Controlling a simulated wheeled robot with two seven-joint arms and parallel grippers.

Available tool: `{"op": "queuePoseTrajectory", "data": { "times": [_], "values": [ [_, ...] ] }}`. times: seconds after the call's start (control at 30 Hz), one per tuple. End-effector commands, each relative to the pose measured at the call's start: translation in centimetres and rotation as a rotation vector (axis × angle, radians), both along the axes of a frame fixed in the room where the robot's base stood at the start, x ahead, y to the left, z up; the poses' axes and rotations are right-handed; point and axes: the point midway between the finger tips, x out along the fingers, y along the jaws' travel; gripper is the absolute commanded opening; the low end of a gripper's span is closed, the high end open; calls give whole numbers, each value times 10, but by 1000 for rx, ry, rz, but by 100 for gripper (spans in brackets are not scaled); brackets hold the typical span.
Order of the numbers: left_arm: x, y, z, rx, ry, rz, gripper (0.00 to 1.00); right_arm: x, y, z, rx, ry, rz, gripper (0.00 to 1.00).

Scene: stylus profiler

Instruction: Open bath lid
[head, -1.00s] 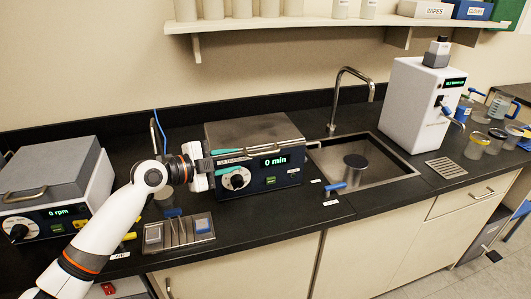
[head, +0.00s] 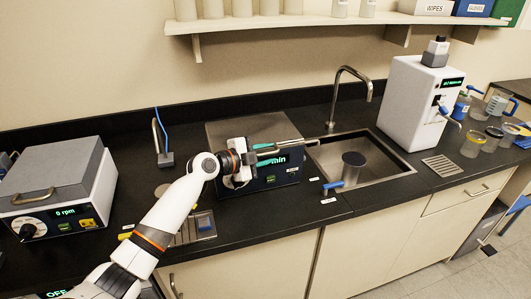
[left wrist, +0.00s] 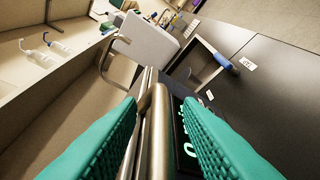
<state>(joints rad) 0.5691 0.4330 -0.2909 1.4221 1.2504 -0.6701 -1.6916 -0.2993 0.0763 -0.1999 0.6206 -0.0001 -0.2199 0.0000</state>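The bath (head: 290,172) is a dark box with a green-lit display on the counter, left of the sink. Its grey metal lid (head: 228,131) lies flat and closed on top, with a metal handle (head: 304,142) along the front edge. My left gripper (head: 279,153) is in front of the bath, pointing right, and partly covers the display and knob. In the left wrist view its teal fingers (left wrist: 161,95) are apart, with a metal bar and edge (left wrist: 158,130) between them. I cannot tell whether either finger touches it. My right gripper is in neither view.
A grey-lidded device (head: 60,180) is at left. A slotted rack (head: 190,228) sits below my arm.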

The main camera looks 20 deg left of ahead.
Motion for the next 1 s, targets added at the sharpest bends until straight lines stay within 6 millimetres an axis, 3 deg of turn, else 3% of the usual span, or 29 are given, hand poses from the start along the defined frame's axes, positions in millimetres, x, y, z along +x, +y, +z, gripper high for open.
{"op": "queuePoseTrajectory", "data": {
  "times": [0.1,0.3,0.67,0.87,1.0],
  "values": [
    [0,0,0,0,0,0,29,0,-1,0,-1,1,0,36],
    [0,0,0,0,0,0,0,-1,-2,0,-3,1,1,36],
    [0,0,3,-6,10,0,0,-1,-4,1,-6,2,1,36],
    [0,1,20,-41,62,0,0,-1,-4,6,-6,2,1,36],
    [3,3,42,-91,135,1,0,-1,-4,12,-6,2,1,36]
  ]
}}
